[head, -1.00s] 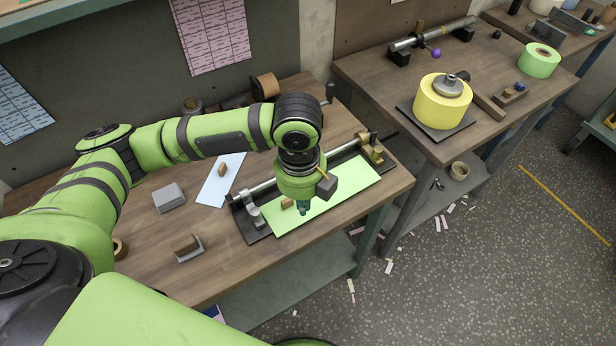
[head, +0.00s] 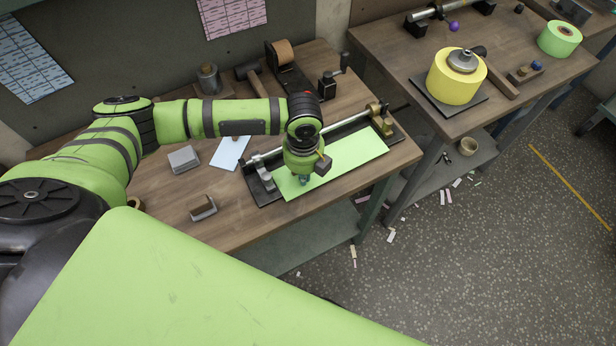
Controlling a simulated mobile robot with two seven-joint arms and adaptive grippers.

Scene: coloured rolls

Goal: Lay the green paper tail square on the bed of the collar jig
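The green paper tail (head: 346,158) lies flat along the black bed (head: 264,197) of the collar jig, its long edges looking roughly parallel to the bed. Dark bed shows past both ends of the paper. The jig's steel rod (head: 340,130) runs along the back, with a grey holder at the left and a brass-coloured one at the right. My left gripper (head: 304,181) points down over the left end of the paper, hiding part of it. Its fingers are small and partly covered by the wrist, so their opening and any contact are unclear. My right gripper is out of view.
A light blue sheet (head: 229,153), a grey block (head: 183,159) and a small bracket (head: 203,207) lie left of the jig. A tape dispenser (head: 287,68) stands behind. A yellow roll (head: 456,78) and a green roll (head: 559,39) sit on the right bench.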

